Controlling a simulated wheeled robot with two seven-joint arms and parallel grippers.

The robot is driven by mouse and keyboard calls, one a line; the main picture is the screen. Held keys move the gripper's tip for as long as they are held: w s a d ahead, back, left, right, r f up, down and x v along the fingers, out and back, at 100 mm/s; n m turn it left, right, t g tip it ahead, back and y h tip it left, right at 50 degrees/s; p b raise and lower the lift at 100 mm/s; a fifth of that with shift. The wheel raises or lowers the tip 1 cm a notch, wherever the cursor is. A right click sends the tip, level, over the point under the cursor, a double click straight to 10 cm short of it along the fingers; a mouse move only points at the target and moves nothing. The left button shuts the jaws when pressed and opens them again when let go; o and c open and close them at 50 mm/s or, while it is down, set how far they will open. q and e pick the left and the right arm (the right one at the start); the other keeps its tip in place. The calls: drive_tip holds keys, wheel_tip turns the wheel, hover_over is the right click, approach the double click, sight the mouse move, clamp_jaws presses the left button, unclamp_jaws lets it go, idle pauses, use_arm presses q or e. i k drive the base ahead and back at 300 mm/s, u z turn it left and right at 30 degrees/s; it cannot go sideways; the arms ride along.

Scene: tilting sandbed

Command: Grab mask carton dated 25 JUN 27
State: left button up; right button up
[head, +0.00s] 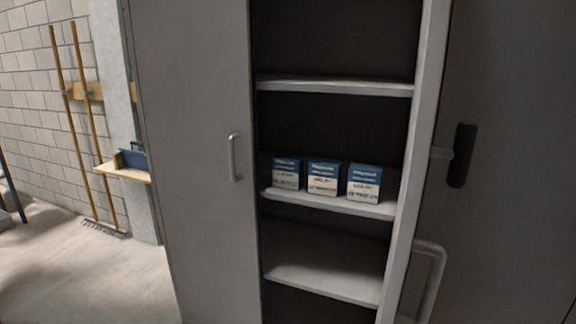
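Three small blue and white cartons stand side by side on a middle shelf of a grey cabinet: a left carton (286,174), a middle carton (323,178) and a right carton (364,184). Each has a blue top part and a white lower label with dark print. The print is too small and blurred to read, so I cannot tell which one bears 25 JUN 27. Neither of my grippers shows in the head view.
The cabinet's left door panel (195,150) has a handle (234,157). At right is a grey panel (510,150) with a black grip (462,155). The other shelves look empty. Rakes (90,130) lean on the brick wall; the floor (90,280) at left is clear.

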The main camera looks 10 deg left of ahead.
sight(287, 170)
drive_tip(key=u, duration=1.5)
drive_tip(key=i, duration=2.3)
drive_tip(key=z, duration=0.6)
